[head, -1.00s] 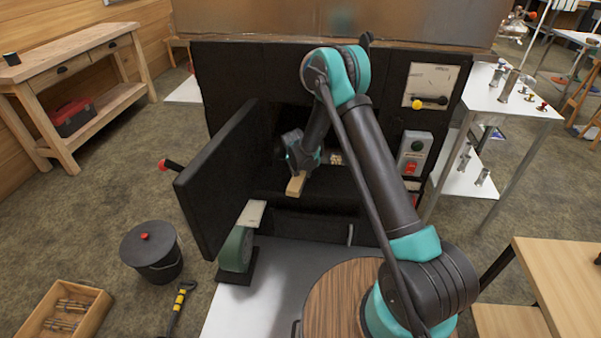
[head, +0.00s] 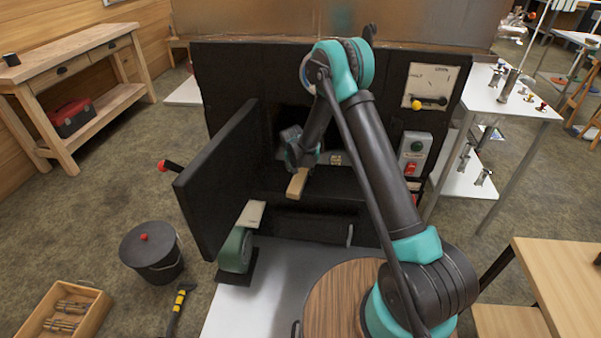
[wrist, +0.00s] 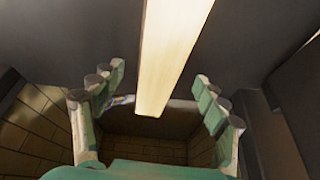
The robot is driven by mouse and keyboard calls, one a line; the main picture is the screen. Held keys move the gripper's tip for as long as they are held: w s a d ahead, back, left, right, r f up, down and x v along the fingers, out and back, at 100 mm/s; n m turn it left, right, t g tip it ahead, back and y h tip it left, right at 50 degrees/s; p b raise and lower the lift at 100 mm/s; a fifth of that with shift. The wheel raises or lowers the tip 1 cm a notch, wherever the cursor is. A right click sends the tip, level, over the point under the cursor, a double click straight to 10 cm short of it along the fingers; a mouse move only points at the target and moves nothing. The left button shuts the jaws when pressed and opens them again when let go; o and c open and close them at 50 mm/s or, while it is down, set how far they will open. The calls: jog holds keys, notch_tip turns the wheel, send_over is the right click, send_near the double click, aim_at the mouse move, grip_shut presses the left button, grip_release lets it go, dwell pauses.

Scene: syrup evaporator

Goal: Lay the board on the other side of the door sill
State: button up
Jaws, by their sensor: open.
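The board (head: 297,184) is a short pale wooden strip. In the head view it lies across the dark door sill (head: 335,187) of the black firebox, its near end toward me. My gripper (head: 303,161) is just behind the board, at the firebox opening, partly hidden by my wrist. In the wrist view my gripper (wrist: 158,100) is open, with one finger on each side of the board (wrist: 172,50) and a clear gap on both sides. Whether the board's far end rests on anything cannot be seen.
The black firebox door (head: 222,178) stands open to the left. Brick lining (wrist: 145,148) shows inside the firebox. A green roller (head: 236,250) stands below the door. A lidded black bucket (head: 152,255) is on the floor. A control box (head: 413,153) is right of the opening.

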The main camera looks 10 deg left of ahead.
jog(key=d+v, duration=0.1)
jog(key=v, duration=0.8)
jog(key=s+d+r, duration=0.6)
jog(key=d, duration=0.3)
jog(key=s+d+r, duration=0.6)
jog(key=d+r, duration=0.1)
jog(key=d, duration=0.2)
jog(key=s+d+n, duration=0.1)
jog(key=s+d, duration=0.4)
jog(key=s, duration=0.6)
jog(key=s+d+n, duration=0.1)
jog(key=s+d, duration=0.5)
jog(key=s, duration=0.5)
jog(key=shift+s+f+y, duration=0.35)
jog(key=shift+f+y, duration=0.05)
